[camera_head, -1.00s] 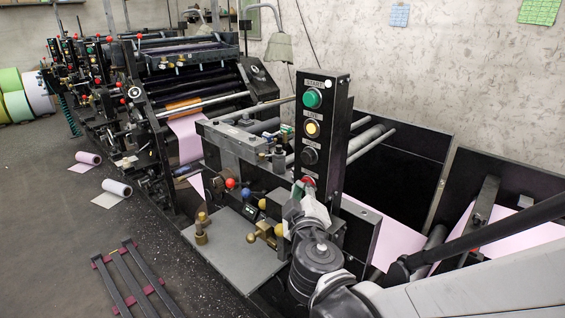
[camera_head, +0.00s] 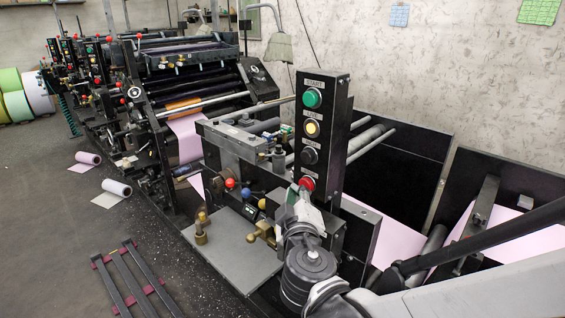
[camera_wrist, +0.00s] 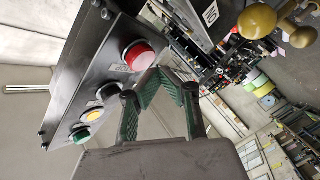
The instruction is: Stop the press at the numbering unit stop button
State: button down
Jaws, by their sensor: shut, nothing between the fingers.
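The black control panel (camera_head: 329,130) stands upright on the near press unit. It carries a green button (camera_head: 312,98), a yellow one (camera_head: 311,129), a black one (camera_head: 309,156) and, lowest, the red button (camera_head: 307,184). In the wrist view the red button (camera_wrist: 138,56) sits just left of my fingertips, with the panel (camera_wrist: 62,90) running down to the left. My gripper (camera_head: 301,197) is shut and empty, just below the red button in the head view; its green-padded fingers (camera_wrist: 167,78) meet in the wrist view. The tips look apart from the button, but the exact gap is unclear.
Brass knobs (camera_head: 201,228) and a flat grey plate (camera_head: 232,252) lie left of my gripper. A bracket and roller frame surround the panel's base. Pink paper (camera_head: 386,232) runs behind it. The space in front of the panel looks open.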

jog(key=s+a, duration=0.1)
jog(key=a, duration=0.1)
jog(key=s+a, duration=0.1)
jog(key=s, duration=0.1)
jog(key=shift+s+a, duration=0.2)
jog(key=shift+a, duration=0.15)
jog(key=shift+d, duration=0.1)
dwell(0.5)
jog(key=s+d+f+m+g+h, duration=0.2)
jog(key=d+m+g, duration=0.1)
jog(key=d, duration=0.4)
jog(key=s+d+f+m+g+h, duration=0.1)
jog(key=d+m+g, duration=0.1)
jog(key=d, duration=0.5)
jog(key=s+d+f+m+g+y, duration=0.1)
jog(key=s+d+m+g+y, duration=0.1)
jog(key=s, duration=1)
jog(key=m+g+y, duration=0.1)
jog(key=m+g, duration=0.1)
jog(key=g, duration=0.1)
jog(key=shift+s+d+f+y, duration=0.2)
jog(key=shift+d+f+y, duration=0.1)
jog(key=shift+d+f, duration=0.1)
